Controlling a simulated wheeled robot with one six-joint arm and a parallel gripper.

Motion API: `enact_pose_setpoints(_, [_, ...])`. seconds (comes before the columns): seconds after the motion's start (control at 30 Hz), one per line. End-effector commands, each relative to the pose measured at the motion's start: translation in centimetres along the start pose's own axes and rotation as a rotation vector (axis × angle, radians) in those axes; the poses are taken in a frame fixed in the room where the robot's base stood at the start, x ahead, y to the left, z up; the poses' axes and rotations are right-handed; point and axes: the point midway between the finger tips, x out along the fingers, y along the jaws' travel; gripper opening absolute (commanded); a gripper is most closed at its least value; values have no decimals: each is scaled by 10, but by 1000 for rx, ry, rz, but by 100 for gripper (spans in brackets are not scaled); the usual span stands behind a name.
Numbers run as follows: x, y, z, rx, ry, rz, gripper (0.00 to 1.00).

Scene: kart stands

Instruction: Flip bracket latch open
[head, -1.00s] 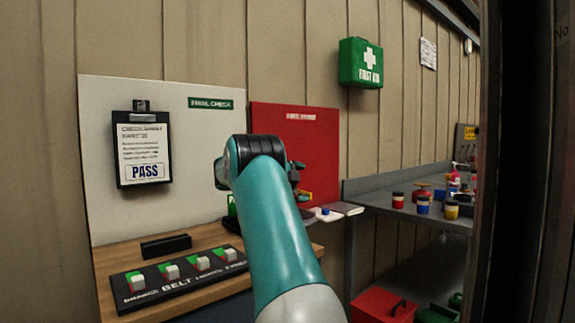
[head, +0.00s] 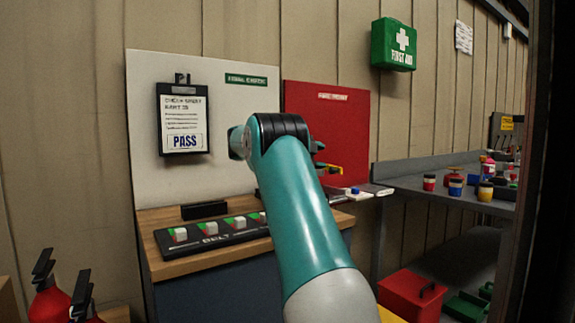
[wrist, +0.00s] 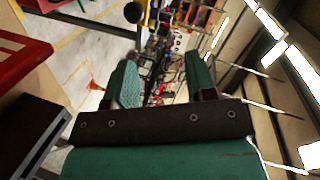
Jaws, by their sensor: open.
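A red board (head: 345,125) hangs on the wall at the middle of the head view, with a small white label near its top. A small yellow bar (head: 331,168) shows low in front of it, just right of my arm. It looks like the bracket's latch, but most of the bracket is hidden behind my arm and I cannot tell the latch's position. In the wrist view my gripper (wrist: 163,83) is open, its two teal fingers apart with nothing between them. In the head view my gripper is mostly hidden behind my own arm.
Red extinguishers (head: 50,293) stand at the lower left. A wooden counter (head: 185,262) holds a black switch panel (head: 212,237). A grey bench (head: 425,189) with small jars lies right, above a red box (head: 413,294). The wrist view shows open floor (wrist: 90,62) with a cone.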

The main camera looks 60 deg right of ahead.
Motion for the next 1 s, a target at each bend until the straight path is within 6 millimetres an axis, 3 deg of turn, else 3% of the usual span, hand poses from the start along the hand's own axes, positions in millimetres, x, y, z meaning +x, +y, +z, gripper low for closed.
enact_pose_setpoints(1.0, [-72,15,2,-5,-4,3,51])
